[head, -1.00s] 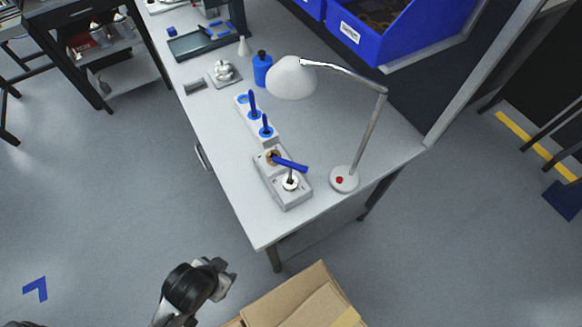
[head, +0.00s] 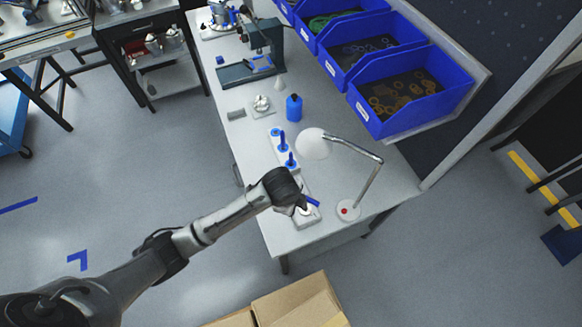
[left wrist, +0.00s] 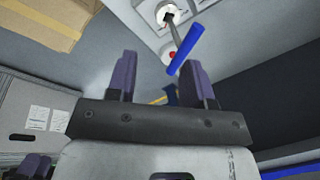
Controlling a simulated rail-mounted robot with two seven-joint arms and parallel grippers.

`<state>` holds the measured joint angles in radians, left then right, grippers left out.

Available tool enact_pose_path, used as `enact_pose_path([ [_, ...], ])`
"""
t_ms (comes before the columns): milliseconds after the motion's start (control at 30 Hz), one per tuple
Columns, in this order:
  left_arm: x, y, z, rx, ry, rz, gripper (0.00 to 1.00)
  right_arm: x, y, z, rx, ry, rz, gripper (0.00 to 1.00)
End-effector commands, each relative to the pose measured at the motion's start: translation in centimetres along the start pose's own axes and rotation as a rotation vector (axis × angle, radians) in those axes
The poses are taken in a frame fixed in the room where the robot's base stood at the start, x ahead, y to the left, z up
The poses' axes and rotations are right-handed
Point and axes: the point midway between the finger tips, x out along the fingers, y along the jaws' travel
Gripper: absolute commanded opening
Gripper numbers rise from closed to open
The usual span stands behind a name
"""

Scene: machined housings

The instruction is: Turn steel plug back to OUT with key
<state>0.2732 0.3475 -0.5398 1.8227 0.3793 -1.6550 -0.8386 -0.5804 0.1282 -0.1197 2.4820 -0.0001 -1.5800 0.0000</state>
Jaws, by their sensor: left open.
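The grey housing block (head: 312,217) sits near the front end of the bench, partly hidden by my left arm. The pale round steel plug (left wrist: 169,13) is at the top of the left wrist view. The key's thin shaft stands in it and ends in a blue bar handle (left wrist: 186,48). The handle also shows beside my gripper in the head view (head: 312,201). My left gripper (left wrist: 158,78) is open, its dark purple fingers apart. The handle appears near the right finger and not clamped; its exact depth is unclear. The brass plug is hidden now.
A white desk lamp (head: 313,146) with a red-buttoned base (head: 347,210) stands close right of the housing. A white holder with blue-handled tools (head: 282,147) stands behind. Blue bins (head: 410,92) hang at back right. A cardboard box (head: 298,303) is below the bench's front edge.

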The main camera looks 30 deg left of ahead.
Motion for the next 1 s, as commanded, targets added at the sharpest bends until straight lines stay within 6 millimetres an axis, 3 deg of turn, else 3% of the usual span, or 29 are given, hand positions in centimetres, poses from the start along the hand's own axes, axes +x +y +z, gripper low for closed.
enact_pose_path([
  [33,-1.9,-1.6,0.1,0.04,-0.017,0.0,0.47,-1.8,0.1,-0.6,0.0,0.0,0.0,0.43],
  [100,-2.8,-2.9,0.2,0.085,-0.031,0.005,0.47,-2.5,0.1,-0.8,0.0,0.0,0.0,0.43],
  [367,-3.5,-4.8,0.6,0.158,-0.055,0.015,0.47,-3.4,0.0,-1.1,0.004,-0.001,-0.003,0.43],
  [567,-0.9,-4.7,0.7,0.158,-0.056,0.017,0.47,-3.5,-0.1,-1.2,0.009,-0.001,-0.008,0.43],
  [1000,6.5,-4.7,1.1,0.157,-0.055,0.014,0.47,-3.7,-0.2,-1.3,0.011,-0.001,-0.009,0.43],
])
